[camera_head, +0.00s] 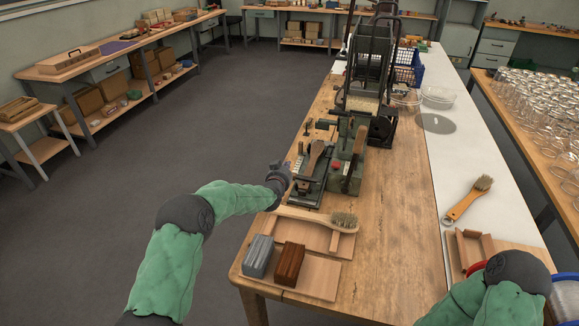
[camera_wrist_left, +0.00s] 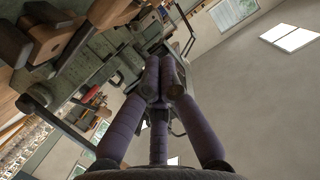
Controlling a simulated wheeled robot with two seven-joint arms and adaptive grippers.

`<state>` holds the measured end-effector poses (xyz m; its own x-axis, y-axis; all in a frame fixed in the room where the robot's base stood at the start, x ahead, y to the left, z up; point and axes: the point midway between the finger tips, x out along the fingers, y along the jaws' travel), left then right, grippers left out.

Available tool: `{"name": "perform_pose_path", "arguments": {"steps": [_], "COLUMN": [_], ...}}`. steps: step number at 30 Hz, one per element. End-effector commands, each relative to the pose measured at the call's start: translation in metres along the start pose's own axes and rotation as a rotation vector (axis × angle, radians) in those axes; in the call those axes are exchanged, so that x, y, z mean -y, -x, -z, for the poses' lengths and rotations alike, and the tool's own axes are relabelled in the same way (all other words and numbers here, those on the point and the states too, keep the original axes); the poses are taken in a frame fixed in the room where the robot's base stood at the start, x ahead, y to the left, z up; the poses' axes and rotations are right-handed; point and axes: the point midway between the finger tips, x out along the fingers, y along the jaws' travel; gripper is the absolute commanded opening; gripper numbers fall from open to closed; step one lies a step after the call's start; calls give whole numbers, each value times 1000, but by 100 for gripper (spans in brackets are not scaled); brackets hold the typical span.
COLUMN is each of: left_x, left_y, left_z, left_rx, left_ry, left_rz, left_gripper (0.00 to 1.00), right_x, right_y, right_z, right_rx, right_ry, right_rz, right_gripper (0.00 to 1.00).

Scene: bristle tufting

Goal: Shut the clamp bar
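The green tufting machine (camera_head: 345,165) stands on the wooden bench, with a low dark fixture (camera_head: 309,187) at its left side. A wooden brush body (camera_head: 315,154) sits in the fixture, tilted. I cannot clearly pick out the clamp bar in the head view. In the left wrist view a dark grey bar (camera_wrist_left: 62,127) juts from the machine, left of the fingers; I cannot tell if it is the clamp bar. My left gripper (camera_head: 283,172) is at the fixture's left edge. Its fingertips (camera_wrist_left: 163,78) are together, with nothing visible between them. My right gripper is out of view.
A wooden brush (camera_head: 318,217) lies on a board in front of the fixture. A grey block (camera_head: 258,256) and a brown block (camera_head: 288,263) stand nearer the bench edge. Another brush (camera_head: 468,199) lies on the white strip at right. The bench middle is clear.

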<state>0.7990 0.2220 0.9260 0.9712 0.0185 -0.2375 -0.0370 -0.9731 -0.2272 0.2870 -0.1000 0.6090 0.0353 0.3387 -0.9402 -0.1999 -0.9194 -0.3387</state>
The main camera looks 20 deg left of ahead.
Motion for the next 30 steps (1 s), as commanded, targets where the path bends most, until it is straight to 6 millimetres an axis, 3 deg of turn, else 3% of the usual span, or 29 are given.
{"name": "perform_pose_path", "arguments": {"steps": [6, 13, 30], "left_x": [4, 6, 5], "left_y": [38, 67, 77], "left_z": [2, 1, -1], "left_rx": [-1, -1, -1], "left_ry": [0, 1, 1], "left_rz": [2, 3, 2], "left_gripper": [0, 0, 0], "right_x": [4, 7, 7], "right_y": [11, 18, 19], "right_z": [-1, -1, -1], "right_rx": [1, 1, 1], "right_ry": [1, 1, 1], "right_rz": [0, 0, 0], "right_gripper": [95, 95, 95]}}
